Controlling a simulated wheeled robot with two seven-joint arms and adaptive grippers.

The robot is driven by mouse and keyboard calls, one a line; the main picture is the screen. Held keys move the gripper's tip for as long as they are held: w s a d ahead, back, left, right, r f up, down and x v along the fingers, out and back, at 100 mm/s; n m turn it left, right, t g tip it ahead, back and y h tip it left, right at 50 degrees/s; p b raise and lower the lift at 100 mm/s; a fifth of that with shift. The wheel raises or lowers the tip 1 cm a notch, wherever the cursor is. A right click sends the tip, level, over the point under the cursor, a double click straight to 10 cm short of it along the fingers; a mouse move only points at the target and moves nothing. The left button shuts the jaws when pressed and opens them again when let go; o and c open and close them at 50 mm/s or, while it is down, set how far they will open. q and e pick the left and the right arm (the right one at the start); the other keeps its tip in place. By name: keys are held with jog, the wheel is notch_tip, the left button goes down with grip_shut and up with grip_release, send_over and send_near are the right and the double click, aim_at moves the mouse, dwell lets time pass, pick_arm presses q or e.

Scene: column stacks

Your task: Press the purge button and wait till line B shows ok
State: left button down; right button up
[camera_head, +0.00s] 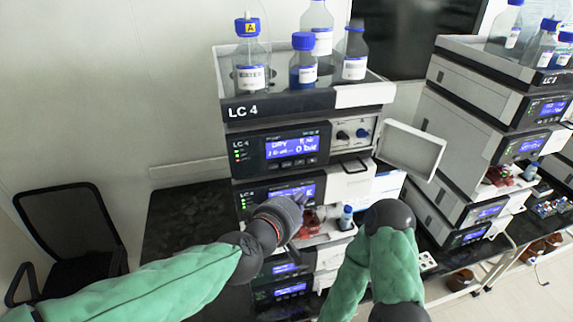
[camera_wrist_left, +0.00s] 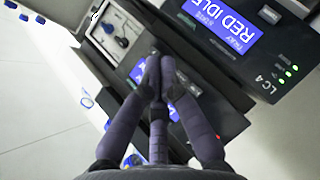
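The stack marked LC 4 (camera_head: 275,106) stands in the middle of the head view. Its upper module has a lit blue display (camera_head: 291,147) with small text, partly reading "0 bar", and knobs (camera_head: 342,135) to the right. My left gripper (camera_head: 300,197) is in front of the module below and covers part of its display. In the left wrist view, the gripper's fingers (camera_wrist_left: 158,68) are together over a lit display; contact cannot be told. Another display (camera_wrist_left: 223,25) there reads "RED IDLE" upside down. I cannot pick out the purge button or line B. My right gripper is out of view.
An open white door (camera_head: 410,148) sticks out at the stack's right. Bottles (camera_head: 251,67) stand on top. A small blue-capped bottle (camera_head: 346,217) is right of my left gripper. A second stack (camera_head: 480,125) stands at right, a black chair (camera_head: 70,235) at left.

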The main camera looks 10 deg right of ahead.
pick_arm(q)
jog(key=b, duration=0.2)
send_near(294, 167)
jog(key=d+f, duration=0.2)
jog(key=d, duration=0.1)
jog(key=shift+w+d+r, duration=0.15)
jog(key=shift+w, duration=1.05)
jog(key=shift+w, duration=0.15)
jog(key=shift+w, duration=0.3)
jog(key=shift+w, duration=0.35)
dwell(1.1)
jog(key=shift+s, duration=0.85)
jog(key=shift+s+p, duration=0.65)
jog(key=shift+s, duration=1.85)
